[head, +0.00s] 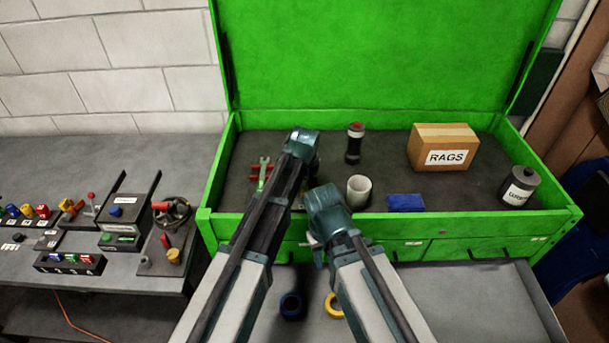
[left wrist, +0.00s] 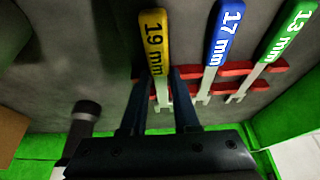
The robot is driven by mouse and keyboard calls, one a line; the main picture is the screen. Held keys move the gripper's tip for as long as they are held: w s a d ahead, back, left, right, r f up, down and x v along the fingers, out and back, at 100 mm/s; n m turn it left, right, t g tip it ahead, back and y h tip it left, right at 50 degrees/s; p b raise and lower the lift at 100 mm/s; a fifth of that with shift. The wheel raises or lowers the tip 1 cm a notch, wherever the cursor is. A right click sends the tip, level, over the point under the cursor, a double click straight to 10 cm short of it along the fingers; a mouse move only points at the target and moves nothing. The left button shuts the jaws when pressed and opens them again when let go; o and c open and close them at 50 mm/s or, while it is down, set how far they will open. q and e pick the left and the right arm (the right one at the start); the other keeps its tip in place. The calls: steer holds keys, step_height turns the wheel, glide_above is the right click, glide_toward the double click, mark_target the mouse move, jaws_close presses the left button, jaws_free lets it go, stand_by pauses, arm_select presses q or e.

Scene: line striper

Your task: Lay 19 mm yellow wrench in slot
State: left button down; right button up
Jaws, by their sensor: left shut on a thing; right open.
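In the left wrist view, the yellow 19 mm wrench (left wrist: 154,42) is between the fingers of my left gripper (left wrist: 166,76), which is shut on its shank. The red slotted rack (left wrist: 236,68) is just behind the wrench. I cannot tell whether the wrench touches the rack. The blue 17 mm wrench (left wrist: 229,30) and green 13 mm wrench (left wrist: 283,37) lie across the rack to the right. In the head view, my left arm hides the yellow wrench; the green wrench (head: 263,171) shows beside the arm. My right gripper (head: 314,246) is open and empty near the chest's front edge.
The green chest (head: 470,222) holds a dark flashlight (head: 354,143), a pale cup (head: 359,190), a blue block (head: 406,203), a rags box (head: 440,148) and a lidded canister (head: 519,187). Tape rolls (head: 291,306) lie in front. A cluttered bench (head: 120,270) stands left.

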arm_select(q)
steer(key=shift+w+r, duration=0.15)
steer(key=shift+r, duration=0.05)
steer(key=shift+r+p, duration=0.45)
steer(key=shift+p, duration=0.25)
steer(key=shift+c, duration=1.3)
jaws_free()
steer(key=shift+r, duration=0.1)
steer(key=shift+p+v, duration=3.25)
steer(key=shift+v, duration=0.25)
